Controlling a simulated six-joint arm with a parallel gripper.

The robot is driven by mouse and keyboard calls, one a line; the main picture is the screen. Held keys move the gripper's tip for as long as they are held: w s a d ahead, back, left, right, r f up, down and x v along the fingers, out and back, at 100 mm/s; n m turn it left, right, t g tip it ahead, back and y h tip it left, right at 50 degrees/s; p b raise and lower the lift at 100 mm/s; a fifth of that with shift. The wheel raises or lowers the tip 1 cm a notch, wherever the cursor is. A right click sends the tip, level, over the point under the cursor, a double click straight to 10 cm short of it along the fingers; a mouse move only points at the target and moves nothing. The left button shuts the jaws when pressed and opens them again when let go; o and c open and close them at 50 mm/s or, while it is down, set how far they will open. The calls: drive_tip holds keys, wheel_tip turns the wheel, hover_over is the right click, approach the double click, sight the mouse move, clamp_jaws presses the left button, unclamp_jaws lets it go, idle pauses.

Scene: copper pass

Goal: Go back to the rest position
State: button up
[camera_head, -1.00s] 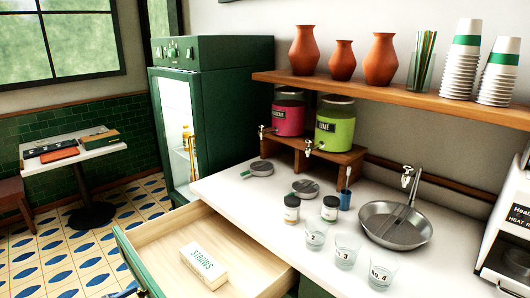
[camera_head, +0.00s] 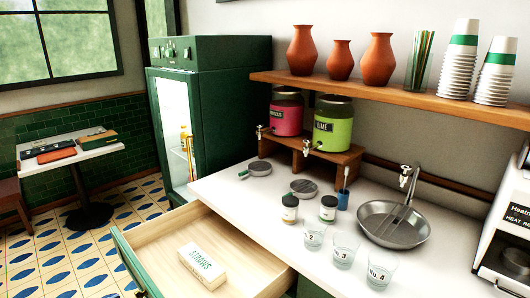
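My gripper and arm do not show in the head camera view. The white counter (camera_head: 435,262) carries three clear cups with number labels: the No. 2 cup (camera_head: 314,236), the No. 3 cup (camera_head: 343,252) and the No. 4 cup (camera_head: 380,271). They stand in a row near its front edge. A green-fronted drawer (camera_head: 160,230) is pulled open below the counter. A white straws box (camera_head: 203,265) lies inside it.
A metal sink basin (camera_head: 395,228) with a tap is at the counter's right. Two small jars (camera_head: 290,208), a blue cup (camera_head: 343,199) and two round strainers (camera_head: 260,168) stand behind the cups. Drink dispensers (camera_head: 333,124) sit on a wooden stand under a shelf (camera_head: 400,95).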

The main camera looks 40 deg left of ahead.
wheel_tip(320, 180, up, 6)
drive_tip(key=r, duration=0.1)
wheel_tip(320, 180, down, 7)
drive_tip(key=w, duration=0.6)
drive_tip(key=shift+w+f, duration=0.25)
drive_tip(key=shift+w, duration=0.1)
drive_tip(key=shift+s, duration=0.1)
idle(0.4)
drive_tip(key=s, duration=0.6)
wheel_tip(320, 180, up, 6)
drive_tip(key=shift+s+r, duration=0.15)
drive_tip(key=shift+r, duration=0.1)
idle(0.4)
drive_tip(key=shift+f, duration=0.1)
